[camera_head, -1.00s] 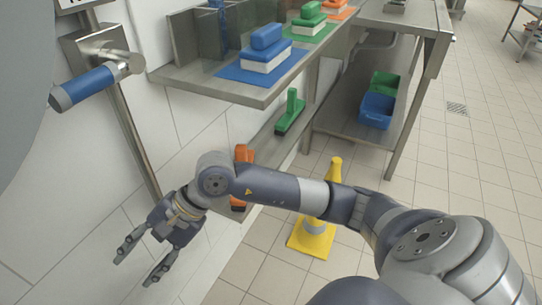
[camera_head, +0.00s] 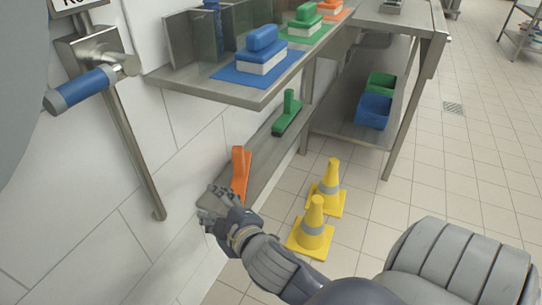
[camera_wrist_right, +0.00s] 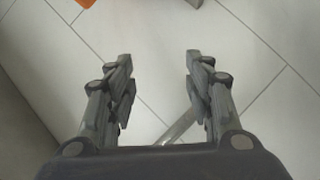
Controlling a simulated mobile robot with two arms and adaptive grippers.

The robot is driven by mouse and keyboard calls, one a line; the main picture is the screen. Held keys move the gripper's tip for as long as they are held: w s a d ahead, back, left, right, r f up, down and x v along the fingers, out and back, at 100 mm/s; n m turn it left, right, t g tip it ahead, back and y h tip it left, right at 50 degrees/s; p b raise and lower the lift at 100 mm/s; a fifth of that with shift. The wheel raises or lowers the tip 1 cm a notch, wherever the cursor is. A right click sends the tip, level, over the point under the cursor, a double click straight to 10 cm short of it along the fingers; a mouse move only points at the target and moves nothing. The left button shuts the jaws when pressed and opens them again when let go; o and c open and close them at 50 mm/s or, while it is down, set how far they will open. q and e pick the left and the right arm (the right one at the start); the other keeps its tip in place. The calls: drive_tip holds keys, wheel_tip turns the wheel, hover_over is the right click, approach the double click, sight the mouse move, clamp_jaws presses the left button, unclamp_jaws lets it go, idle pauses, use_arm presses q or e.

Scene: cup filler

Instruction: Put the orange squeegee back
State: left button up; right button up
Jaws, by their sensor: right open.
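The orange squeegee (camera_head: 239,172) stands handle up at the near end of the narrow lower steel shelf along the wall. My right gripper (camera_head: 209,203) is in front of its lower left side in the head view and hides its base. In the right wrist view my right gripper (camera_wrist_right: 157,58) is open, with nothing between its fingers. An orange piece (camera_wrist_right: 85,3), likely the squeegee, is cut off at the top left of that view, beyond the fingers. My left gripper is not in view.
A green squeegee (camera_head: 289,112) stands farther along the lower shelf (camera_head: 268,141). The upper shelf (camera_head: 215,93) holds blue and green brushes on mats. Two yellow cones (camera_head: 312,232) stand on the floor to the right. A wall lever with a blue grip (camera_head: 80,88) is at left.

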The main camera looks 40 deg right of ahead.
drive_tip(key=s+f+m+g+y, duration=0.1)
drive_tip(key=s+f+m+g, duration=0.2)
drive_tip(key=s+f+g, duration=0.2)
drive_tip(key=s+a+f+m+g, duration=0.1)
drive_tip(key=s+f+m+g, duration=0.3)
drive_tip(key=s+f, duration=0.6)
drive_tip(key=s+g, duration=0.1)
drive_tip(key=s, duration=0.4)
drive_tip(key=shift+s+a+f+g+y, duration=0.15)
drive_tip(key=shift+s+f+g+y, duration=0.05)
drive_tip(key=shift+f+g+y, duration=0.2)
